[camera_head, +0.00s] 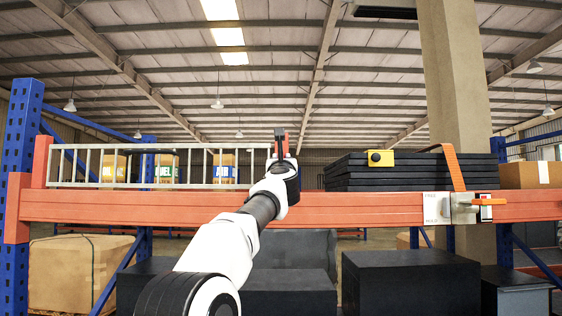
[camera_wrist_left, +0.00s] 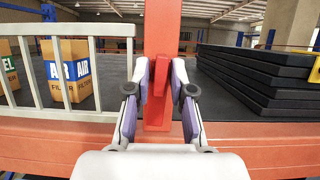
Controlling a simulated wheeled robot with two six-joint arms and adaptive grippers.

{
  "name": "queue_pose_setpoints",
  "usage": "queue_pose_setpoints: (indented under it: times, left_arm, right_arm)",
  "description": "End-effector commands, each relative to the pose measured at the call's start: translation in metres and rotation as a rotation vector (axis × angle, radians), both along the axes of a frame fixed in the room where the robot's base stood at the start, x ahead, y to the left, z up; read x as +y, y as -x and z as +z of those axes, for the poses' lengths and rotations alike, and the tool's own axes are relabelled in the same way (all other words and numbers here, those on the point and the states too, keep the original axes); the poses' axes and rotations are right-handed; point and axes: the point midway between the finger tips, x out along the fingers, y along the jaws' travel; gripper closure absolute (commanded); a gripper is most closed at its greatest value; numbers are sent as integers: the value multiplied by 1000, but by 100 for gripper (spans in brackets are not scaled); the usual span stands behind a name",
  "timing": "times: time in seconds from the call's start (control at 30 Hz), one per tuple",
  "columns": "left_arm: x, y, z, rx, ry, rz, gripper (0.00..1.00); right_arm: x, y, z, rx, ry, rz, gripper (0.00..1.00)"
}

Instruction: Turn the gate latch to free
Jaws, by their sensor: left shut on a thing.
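The white barred gate (camera_head: 85,166) runs along the shelf's left half and ends at a red post; it also shows in the left wrist view (camera_wrist_left: 108,30). A small red latch piece (camera_wrist_left: 161,74) stands roughly upright, slightly tilted, in front of the red post (camera_wrist_left: 162,25). My left gripper (camera_head: 281,142) is at the gate's right end. In the left wrist view its two fingers (camera_wrist_left: 160,85) are on either side of the latch, closed on it. In the head view my arm and gripper hide most of the latch. My right gripper is not in view.
The orange shelf beam (camera_head: 350,209) runs across the front. Boxes (camera_head: 167,168) stand behind the gate. Black panels (camera_head: 400,173) are stacked right of the post under an orange strap (camera_head: 453,166). A metal ratchet (camera_head: 464,208) beside a small lettered plate (camera_head: 436,208) sits on the beam.

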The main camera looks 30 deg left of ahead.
Motion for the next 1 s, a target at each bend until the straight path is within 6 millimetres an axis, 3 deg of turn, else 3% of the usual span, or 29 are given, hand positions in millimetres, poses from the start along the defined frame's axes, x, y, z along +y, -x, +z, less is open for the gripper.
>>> queue_pose_setpoints:
  times: [0.03,0.2,0.23,0.27,0.7,1.0]
  left_arm:
    - [0,6,11,-15,-6,0,100]
    - [0,5,11,-15,-6,0,100]
    - [0,5,11,-15,-6,0,71]
    - [0,6,11,-15,-6,0,62]
    - [-1,5,3,-2,1,7,62]
    - [-17,29,-8,-3,-5,-1,62]
  right_arm:
    - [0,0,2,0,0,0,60]
    - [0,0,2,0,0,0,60]
    - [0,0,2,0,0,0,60]
    - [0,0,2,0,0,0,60]
    - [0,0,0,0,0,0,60]
    - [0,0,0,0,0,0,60]
